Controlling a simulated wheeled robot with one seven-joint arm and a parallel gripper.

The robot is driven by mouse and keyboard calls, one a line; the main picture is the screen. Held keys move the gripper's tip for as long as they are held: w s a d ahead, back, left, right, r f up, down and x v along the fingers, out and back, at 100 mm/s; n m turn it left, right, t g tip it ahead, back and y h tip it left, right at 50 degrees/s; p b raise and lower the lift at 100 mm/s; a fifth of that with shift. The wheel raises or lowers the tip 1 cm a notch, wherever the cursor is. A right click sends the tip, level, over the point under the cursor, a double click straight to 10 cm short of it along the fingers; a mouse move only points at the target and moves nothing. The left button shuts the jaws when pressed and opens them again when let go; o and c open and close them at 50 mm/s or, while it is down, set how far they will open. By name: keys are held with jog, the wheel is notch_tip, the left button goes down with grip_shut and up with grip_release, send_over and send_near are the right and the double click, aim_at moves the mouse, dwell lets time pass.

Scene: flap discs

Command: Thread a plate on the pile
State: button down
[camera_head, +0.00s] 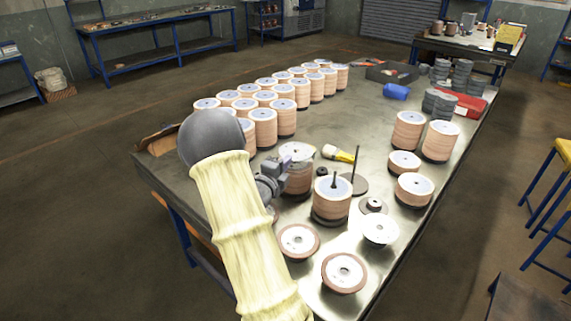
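A pile of tan flap discs (332,201) stands on a dark round base, with a dark rod sticking up through its top. Left of it, another stack of discs (298,174) stands close beside my gripper (287,167). The gripper is small and partly hidden by my arm; I cannot tell if its fingers are apart or touch this stack. Right of the pile, a bare rod (356,164) rises from a flat round base (353,187). Single plates lie at the near end: two brown-rimmed ones (298,240) (344,272) and a pale one (380,230).
The metal table (338,108) carries many disc stacks in rows (264,125) at left and several shorter stacks (408,130) at right. A yellow-and-white tool (339,155) lies behind the pile. Grey stacks, a blue item (396,92) and a red case (468,103) are farther back. The table's middle is clear.

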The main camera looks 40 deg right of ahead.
jog(key=shift+f+b, duration=0.4)
jog(key=shift+b, duration=0.15)
dwell(0.4)
jog(key=shift+f+b, duration=1.15)
jog(key=shift+b, duration=0.45)
jog(key=c, duration=1.6)
grip_release()
jog(key=shift+r, duration=0.15)
jog(key=shift+s+a, duration=0.1)
jog(key=shift+f, duration=0.3)
jog(key=v, duration=0.5)
jog(key=b+v, duration=0.1)
jog(key=v, duration=0.5)
jog(key=b+v, duration=0.1)
jog(key=v, duration=0.5)
jog(key=shift+a+r, duration=0.15)
jog(key=shift+r, duration=0.2)
jog(key=shift+s, duration=0.15)
